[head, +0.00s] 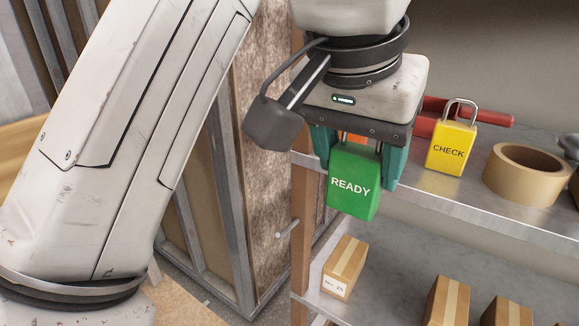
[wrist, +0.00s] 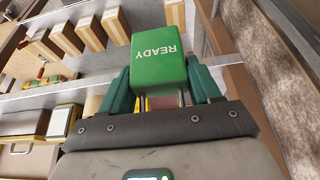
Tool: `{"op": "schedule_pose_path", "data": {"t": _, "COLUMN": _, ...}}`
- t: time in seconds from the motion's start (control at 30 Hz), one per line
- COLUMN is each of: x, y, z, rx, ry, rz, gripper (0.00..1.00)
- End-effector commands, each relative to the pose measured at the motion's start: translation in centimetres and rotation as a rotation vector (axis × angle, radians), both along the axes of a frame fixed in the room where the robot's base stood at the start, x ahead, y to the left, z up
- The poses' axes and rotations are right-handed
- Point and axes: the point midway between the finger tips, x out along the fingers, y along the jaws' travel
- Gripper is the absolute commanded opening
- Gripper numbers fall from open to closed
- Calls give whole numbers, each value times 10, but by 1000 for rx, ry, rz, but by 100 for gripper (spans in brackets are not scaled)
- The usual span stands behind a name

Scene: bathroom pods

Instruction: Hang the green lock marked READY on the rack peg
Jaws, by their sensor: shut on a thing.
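The green lock marked READY (head: 350,188) hangs upright below my gripper (head: 357,160), its label facing the head camera. My gripper's teal fingers are shut on its shackle, which is mostly hidden between them. In the wrist view the lock (wrist: 160,58) sits beyond the fingers (wrist: 162,92), with its label upside down. A short grey peg (head: 288,228) sticks out beside the wooden post, below and left of the lock in the head view. The lock is apart from the peg. I cannot make out the peg in the wrist view.
A yellow lock marked CHECK (head: 450,148), a tape roll (head: 528,174) and a red-handled thing (head: 485,112) are on the upper metal shelf, right of my gripper. Cardboard boxes (head: 345,266) stand on the lower shelf. The wooden post (head: 302,200) stands close by on the left.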

Motion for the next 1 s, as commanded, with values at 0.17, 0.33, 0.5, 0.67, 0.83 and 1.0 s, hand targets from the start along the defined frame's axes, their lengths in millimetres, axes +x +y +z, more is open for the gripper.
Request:
{"op": "schedule_pose_path", "data": {"t": 0.17, "x": 14, "y": 22, "z": -29, "rx": 3, "ry": 21, "rz": 19, "gripper": 33}}
{"op": "schedule_pose_path", "data": {"t": 0.33, "x": 33, "y": 61, "z": -87, "rx": 26, "ry": 58, "rz": 34, "gripper": 33}}
{"op": "schedule_pose_path", "data": {"t": 0.5, "x": 41, "y": 98, "z": -151, "rx": 62, "ry": 101, "rz": 32, "gripper": 33}}
{"op": "schedule_pose_path", "data": {"t": 0.67, "x": 40, "y": 122, "z": -200, "rx": 93, "ry": 137, "rz": 18, "gripper": 33}}
{"op": "schedule_pose_path", "data": {"t": 0.83, "x": 36, "y": 135, "z": -231, "rx": 115, "ry": 162, "rz": 6, "gripper": 33}}
{"op": "schedule_pose_path", "data": {"t": 1.0, "x": 36, "y": 138, "z": -240, "rx": 122, "ry": 169, "rz": -1, "gripper": 33}}
